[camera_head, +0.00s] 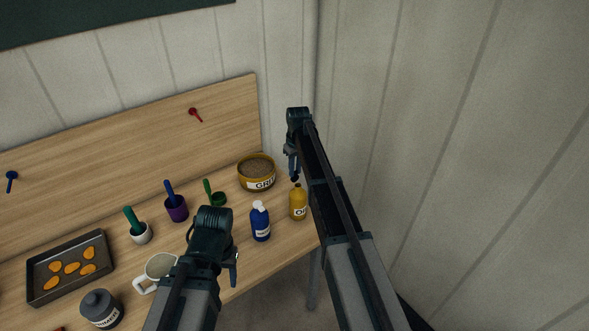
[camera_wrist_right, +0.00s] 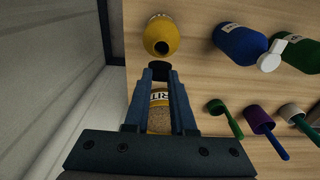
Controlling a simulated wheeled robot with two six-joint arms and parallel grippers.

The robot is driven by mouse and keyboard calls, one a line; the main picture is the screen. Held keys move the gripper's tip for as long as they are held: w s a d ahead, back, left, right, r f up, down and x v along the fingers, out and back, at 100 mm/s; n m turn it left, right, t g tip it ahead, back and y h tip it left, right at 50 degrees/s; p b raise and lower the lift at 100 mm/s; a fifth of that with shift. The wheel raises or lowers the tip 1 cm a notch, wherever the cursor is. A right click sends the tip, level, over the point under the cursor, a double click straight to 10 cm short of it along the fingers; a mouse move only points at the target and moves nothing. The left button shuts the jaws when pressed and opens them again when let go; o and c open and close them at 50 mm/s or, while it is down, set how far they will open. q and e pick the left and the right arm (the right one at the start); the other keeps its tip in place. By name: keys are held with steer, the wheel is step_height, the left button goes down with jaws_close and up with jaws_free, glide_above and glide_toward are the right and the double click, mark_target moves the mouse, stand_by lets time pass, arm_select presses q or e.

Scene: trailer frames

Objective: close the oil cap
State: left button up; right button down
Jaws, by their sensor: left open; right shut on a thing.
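The yellow oil bottle (camera_head: 298,204) stands upright near the right end of the table. In the right wrist view the bottle (camera_wrist_right: 155,27) shows a dark, uncovered mouth. My right gripper (camera_head: 293,168) is shut on the black oil cap (camera_wrist_right: 160,71), which sits between its fingertips. The cap is close to the bottle's mouth in both views; in the wrist view it appears apart from it. My left gripper (camera_head: 235,270) is low in the head view, in front of the table, open; its fingers are mostly hidden by its own arm.
A blue bottle (camera_head: 261,224) stands left of the oil bottle. A round grit tin (camera_head: 257,182) is behind it. Cups with coloured handles, a white mug (camera_head: 146,284), a grey bottle (camera_head: 101,312) and a baking tray (camera_head: 36,291) are further left. A wall is close on the right.

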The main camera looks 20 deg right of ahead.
steer(key=shift+s+d+f+t+y, duration=0.15)
steer(key=shift+s+t+y, duration=0.15)
steer(key=shift+s+t, duration=0.4)
steer(key=shift+s+d+f+t+y+b, duration=0.25)
steer(key=shift+s+t+b, duration=0.3)
steer(key=shift+t+b, duration=0.35)
steer(key=s+d+f+t+y+b, duration=0.1)
steer(key=s+f+t+y+b, duration=0.2)
steer(key=t+b, duration=0.9)
step_height(320, 180, down, 2)
steer(key=y+b, duration=0.1)
steer(key=b, duration=1.2)
steer(key=shift+s+d+t+y, duration=0.2)
steer(key=shift+s+t+y, duration=0.1)
steer(key=shift+s+y, duration=0.05)
steer(key=c, duration=0.7)
jaws_free()
steer(key=shift+s, duration=0.15)
